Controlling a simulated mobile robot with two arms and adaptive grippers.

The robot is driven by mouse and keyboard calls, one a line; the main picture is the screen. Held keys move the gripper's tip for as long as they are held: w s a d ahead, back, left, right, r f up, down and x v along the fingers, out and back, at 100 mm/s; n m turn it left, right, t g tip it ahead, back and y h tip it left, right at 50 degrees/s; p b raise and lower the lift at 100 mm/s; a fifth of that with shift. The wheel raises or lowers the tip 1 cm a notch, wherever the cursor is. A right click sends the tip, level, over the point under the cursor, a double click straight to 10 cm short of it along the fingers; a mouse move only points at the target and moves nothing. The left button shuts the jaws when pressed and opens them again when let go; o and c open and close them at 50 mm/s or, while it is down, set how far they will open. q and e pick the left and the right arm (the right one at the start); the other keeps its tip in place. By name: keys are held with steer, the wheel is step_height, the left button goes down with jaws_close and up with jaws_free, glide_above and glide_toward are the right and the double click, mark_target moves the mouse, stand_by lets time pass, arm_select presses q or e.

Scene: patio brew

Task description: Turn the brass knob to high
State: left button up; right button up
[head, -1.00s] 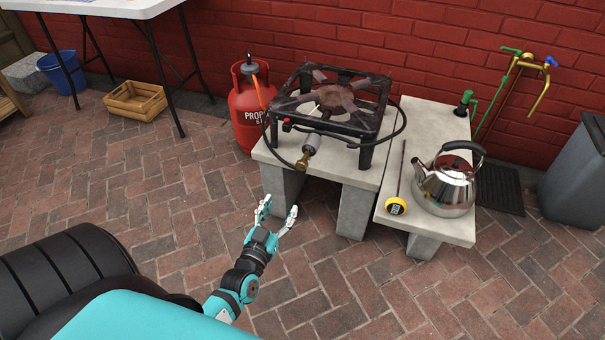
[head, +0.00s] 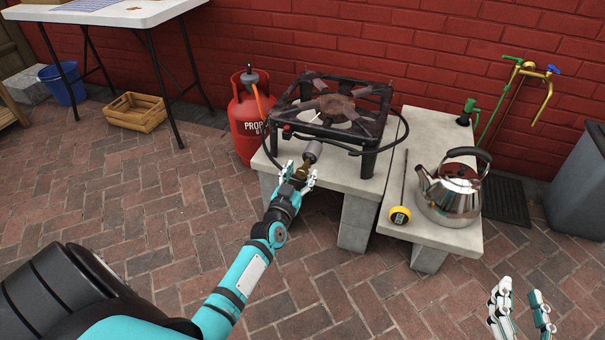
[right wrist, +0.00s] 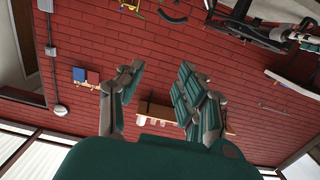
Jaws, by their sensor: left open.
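The brass knob (head: 300,172) sticks out at the front of the black gas burner (head: 330,107), at the end of a grey cylindrical fitting (head: 313,152). My left gripper (head: 298,175) is open, with its fingers on either side of the knob. The fingers partly hide the knob, and I cannot tell whether they touch it. My right gripper (head: 521,308) is at the lower right over the paving, its fingers apart and nothing between them. It also shows in the right wrist view (right wrist: 155,100), open and empty against a brick wall.
The burner stands on a concrete slab bench (head: 368,188). A steel kettle (head: 450,190) and a yellow-and-black probe thermometer (head: 400,215) sit on the lower slab. A red propane cylinder (head: 250,118) stands left of the burner. A dark hose loops around the burner. The front paving is open.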

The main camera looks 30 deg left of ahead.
arm_select(q)
steer(key=shift+x, duration=0.8)
arm_select(e)
steer(key=shift+a+r+t+y, duration=0.15)
steer(key=shift+r+t+y, duration=0.15)
steer(key=shift+r+t, duration=0.55)
steer(key=shift+r+g, duration=0.25)
arm_select(q)
steer(key=c, duration=1.1)
steer(key=shift+f, duration=0.1)
jaws_close()
arm_select(e)
steer(key=shift+w, duration=0.1)
